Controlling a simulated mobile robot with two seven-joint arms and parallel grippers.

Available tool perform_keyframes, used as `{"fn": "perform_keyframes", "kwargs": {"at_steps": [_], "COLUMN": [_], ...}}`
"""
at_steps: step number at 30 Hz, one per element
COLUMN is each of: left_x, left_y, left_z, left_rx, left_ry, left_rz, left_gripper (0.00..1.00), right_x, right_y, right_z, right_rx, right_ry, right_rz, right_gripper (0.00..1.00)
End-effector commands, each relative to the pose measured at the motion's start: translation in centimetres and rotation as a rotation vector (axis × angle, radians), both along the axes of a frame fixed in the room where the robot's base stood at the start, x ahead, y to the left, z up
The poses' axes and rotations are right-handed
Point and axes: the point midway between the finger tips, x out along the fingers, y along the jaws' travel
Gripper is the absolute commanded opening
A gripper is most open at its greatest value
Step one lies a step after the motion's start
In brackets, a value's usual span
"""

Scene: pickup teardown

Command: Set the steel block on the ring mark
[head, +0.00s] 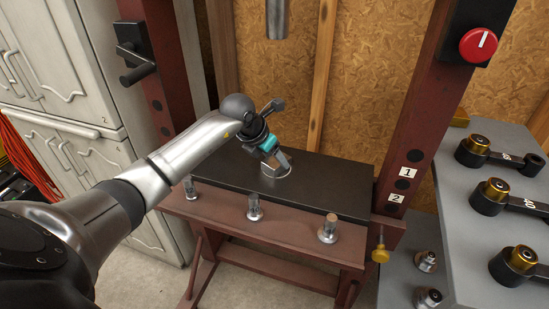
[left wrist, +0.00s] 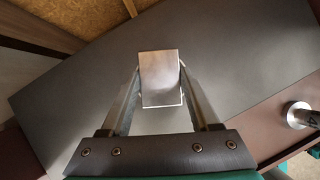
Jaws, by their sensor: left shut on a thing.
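The steel block (head: 268,169) is a small bright metal block at the dark plate, beneath my left gripper (head: 277,159). In the left wrist view the block (left wrist: 160,78) sits between the two fingertips of my left gripper (left wrist: 160,92), which is shut on it. A pale curved line of the ring mark (head: 289,170) shows on the plate around the block's lower part. Most of the ring is hidden by the block and gripper. I cannot tell whether the block touches the plate. My right gripper is not in view.
The dark plate (head: 325,185) lies on a red-brown press bench (head: 290,233). Several metal posts, such as one (head: 254,207), stand along its front ledge. Red uprights flank the plate. A grey stepped stand (head: 474,240) with black-handled tools is at right. The plate's right part is clear.

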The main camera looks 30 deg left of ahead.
Motion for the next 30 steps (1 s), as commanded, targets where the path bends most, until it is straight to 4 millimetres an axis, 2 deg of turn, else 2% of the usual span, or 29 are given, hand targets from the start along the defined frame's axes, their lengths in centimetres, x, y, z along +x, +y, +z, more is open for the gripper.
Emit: {"fn": "perform_keyframes", "kwargs": {"at_steps": [6, 7, 14, 25, 30], "left_x": [0.2, 0.0, 0.0, 0.0, -0.8], "left_y": [0.0, 0.0, 0.0, 0.0, 0.2], "left_z": [0.2, -0.1, -0.1, 0.1, 1.6], "left_rx": [-0.001, 0.0, 0.0, 0.0, 0.002], "left_ry": [-0.009, 0.0, 0.0, 0.0, -0.001], "left_rz": [0.0, 0.0, 0.0, 0.0, 0.0], "left_gripper": [0.0, 0.64, 0.9, 0.92, 0.92], "right_x": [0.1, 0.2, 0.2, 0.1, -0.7], "right_y": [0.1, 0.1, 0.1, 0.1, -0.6], "right_z": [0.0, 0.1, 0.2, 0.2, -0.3], "right_rx": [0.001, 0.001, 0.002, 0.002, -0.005], "right_ry": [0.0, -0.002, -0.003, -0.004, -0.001], "right_rz": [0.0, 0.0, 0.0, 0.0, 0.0], "right_gripper": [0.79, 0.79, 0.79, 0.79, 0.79]}}
